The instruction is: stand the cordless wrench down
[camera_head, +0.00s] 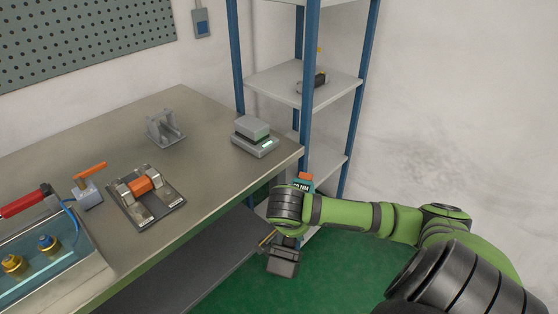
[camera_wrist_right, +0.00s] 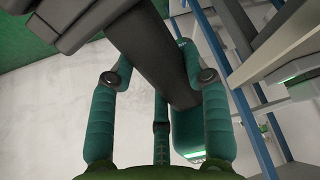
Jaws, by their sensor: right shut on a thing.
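My right gripper (camera_wrist_right: 158,62) is shut around the dark grey handle of the cordless wrench (camera_wrist_right: 165,55). In the right wrist view, the wrench's wide dark foot lies at the upper left. Its teal body, with a lit green strip, is beyond the fingers at lower right. In the head view, the teal and orange end of the wrench (camera_head: 303,185) shows behind my right wrist, and a dark block, seemingly its foot, hangs below. The wrench is past the bench's right end, in front of the rack. My wrist hides the handle and fingers there. My left gripper is not in view.
The metal bench (camera_head: 205,115) carries a grey box device (camera_head: 255,137), a grey bracket (camera_head: 164,128), a fixture with an orange roller (camera_head: 144,190) and an orange-handled clamp (camera_head: 88,187). The blue-post rack (camera_head: 308,85) stands close behind the wrench. The bench's right corner is near my wrist.

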